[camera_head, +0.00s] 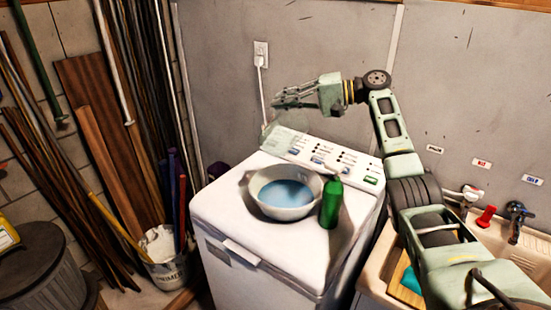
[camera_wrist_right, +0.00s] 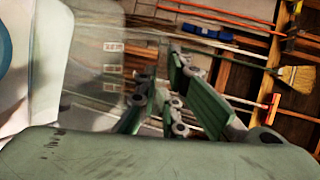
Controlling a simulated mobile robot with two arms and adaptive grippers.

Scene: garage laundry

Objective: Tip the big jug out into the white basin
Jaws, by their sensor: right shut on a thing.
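The white basin (camera_head: 286,206) stands on top of the white washing machine and holds blue liquid. My right gripper (camera_head: 292,98) reaches over the back of the machine, above and behind the basin. It is shut on the big jug (camera_head: 284,137), which is clear and hard to see against the grey wall. The jug also shows as a see-through shape in the right wrist view (camera_wrist_right: 98,72), by the green fingers. Its exact tilt and its contents cannot be told. My left gripper is not in view.
A green bottle (camera_head: 331,204) stands on the washing machine (camera_head: 240,215), close to the basin's right side. A sink (camera_head: 480,238) with taps is at the right. Planks and a bucket (camera_head: 166,270) are at the left. The machine's front top is clear.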

